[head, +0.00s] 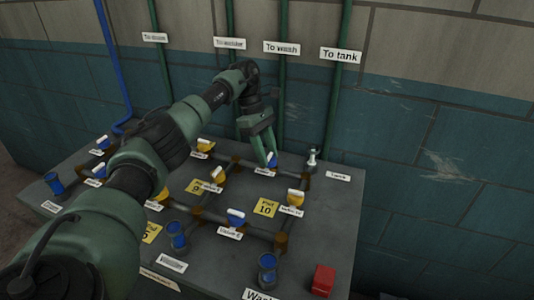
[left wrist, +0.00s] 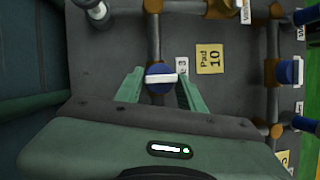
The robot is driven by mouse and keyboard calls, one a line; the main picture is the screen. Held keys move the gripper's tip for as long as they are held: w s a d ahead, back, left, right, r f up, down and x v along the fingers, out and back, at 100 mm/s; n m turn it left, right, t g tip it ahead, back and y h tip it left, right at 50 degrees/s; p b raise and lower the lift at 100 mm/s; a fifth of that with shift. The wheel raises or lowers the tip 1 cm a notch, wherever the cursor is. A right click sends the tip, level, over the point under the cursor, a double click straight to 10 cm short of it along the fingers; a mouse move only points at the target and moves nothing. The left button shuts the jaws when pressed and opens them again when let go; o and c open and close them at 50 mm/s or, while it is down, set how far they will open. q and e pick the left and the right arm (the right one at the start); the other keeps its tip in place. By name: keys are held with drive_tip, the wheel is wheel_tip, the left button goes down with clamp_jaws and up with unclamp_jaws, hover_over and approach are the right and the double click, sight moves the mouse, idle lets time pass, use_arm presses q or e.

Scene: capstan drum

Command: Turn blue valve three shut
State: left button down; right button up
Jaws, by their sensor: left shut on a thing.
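The blue valve (head: 273,161) at the far right of the panel has a white bar handle and sits on a pipe. A partly covered label ending in "3" (left wrist: 182,68) is beside it in the left wrist view. My left gripper (head: 268,158) reaches down to this valve. In the left wrist view the blue valve (left wrist: 161,84) is between the two green fingers (left wrist: 160,88), and the gripper is shut on it. The white bar lies across the line of the pipe. My right gripper is in neither view.
Another blue valve (head: 236,217) stands nearer the front, and a yellow valve (head: 295,196) to the right. Yellow pad 10 (head: 265,208) lies between pipes. A red block (head: 323,280) is at the front right. Green pipes (head: 338,80) rise along the wall behind.

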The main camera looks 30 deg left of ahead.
use_arm(q)
drive_tip(key=shift+w+r, duration=0.1)
drive_tip(key=shift+r, duration=0.05)
drive_tip(key=c, duration=1)
unclamp_jaws()
drive_tip(key=shift+o, duration=0.4)
drive_tip(key=v, duration=0.7)
drive_tip(key=shift+r, duration=0.3)
drive_tip(key=shift+a, duration=0.1)
